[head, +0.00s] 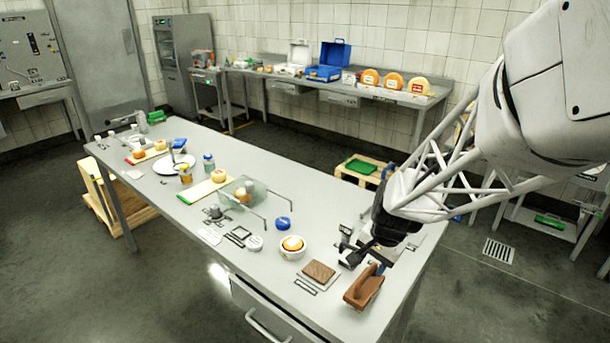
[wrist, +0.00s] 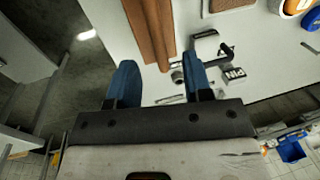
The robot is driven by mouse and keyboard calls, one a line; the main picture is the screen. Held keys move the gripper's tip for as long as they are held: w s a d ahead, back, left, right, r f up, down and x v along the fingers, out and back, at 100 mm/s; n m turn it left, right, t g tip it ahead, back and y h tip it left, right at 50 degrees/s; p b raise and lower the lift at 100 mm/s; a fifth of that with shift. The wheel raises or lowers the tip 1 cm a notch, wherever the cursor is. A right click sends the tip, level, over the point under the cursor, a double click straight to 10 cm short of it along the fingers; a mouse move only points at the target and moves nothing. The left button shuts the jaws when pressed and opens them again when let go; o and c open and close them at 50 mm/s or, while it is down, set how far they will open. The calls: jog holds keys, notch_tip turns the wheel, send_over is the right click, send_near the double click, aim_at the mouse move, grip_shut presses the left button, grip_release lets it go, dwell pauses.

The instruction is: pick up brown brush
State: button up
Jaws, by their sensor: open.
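The brown brush (head: 363,287) lies at the near right edge of the grey table, its wooden handle raised along the top. In the wrist view the brown brush (wrist: 148,30) runs from the top edge down to a point just beyond my fingertips, lined up roughly with the gap between them. My gripper (head: 362,256) is just behind the brush in the head view, pointing down and to the left. In the wrist view my gripper (wrist: 160,75) shows two blue fingers spread apart with nothing between them. I cannot tell its exact height above the table.
A brown square block (head: 319,271) lies left of the brush. A white bowl (head: 292,254) with an orange cheese and a blue lid (head: 283,223) stand farther left. Small dark metal parts (wrist: 205,66) lie near my fingers. The table's front edge is close to the brush.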

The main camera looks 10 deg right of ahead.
aim_at(367, 273)
jog(key=shift+f, duration=0.3)
jog(key=shift+w+a+f, duration=0.1)
jog(key=shift+a+f, duration=0.05)
jog(key=shift+f, duration=0.7)
jog(key=shift+w+a+f, duration=0.1)
jog(key=shift+f, duration=0.8)
jog(key=shift+w+a+f, duration=0.1)
jog(key=shift+a+f, duration=0.05)
jog(key=shift+f, duration=0.7)
grip_shut()
